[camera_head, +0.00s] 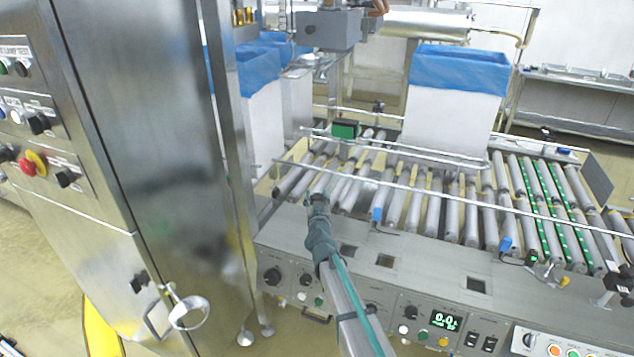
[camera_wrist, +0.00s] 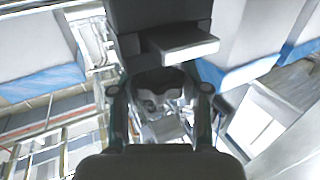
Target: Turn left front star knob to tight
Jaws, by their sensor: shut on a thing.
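My gripper (camera_head: 317,202) reaches up over the front edge of the conveyor at its left part, by the front guide rail. In the wrist view its two fingers (camera_wrist: 161,110) stand on either side of a dark knob-like part (camera_wrist: 160,82), and the gripper is shut on it. I take this to be the left front star knob; its lobes and turn angle cannot be made out. In the head view my gripper hides it. Another dark knob on a clamp (camera_head: 613,281) stands at the front right of the conveyor.
The guide rails (camera_head: 440,190) run across the rollers. A white box with a blue liner (camera_head: 455,110) stands behind them. A tall steel cabinet (camera_head: 150,130) is close on the left. The control panel (camera_head: 440,320) lies under my arm.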

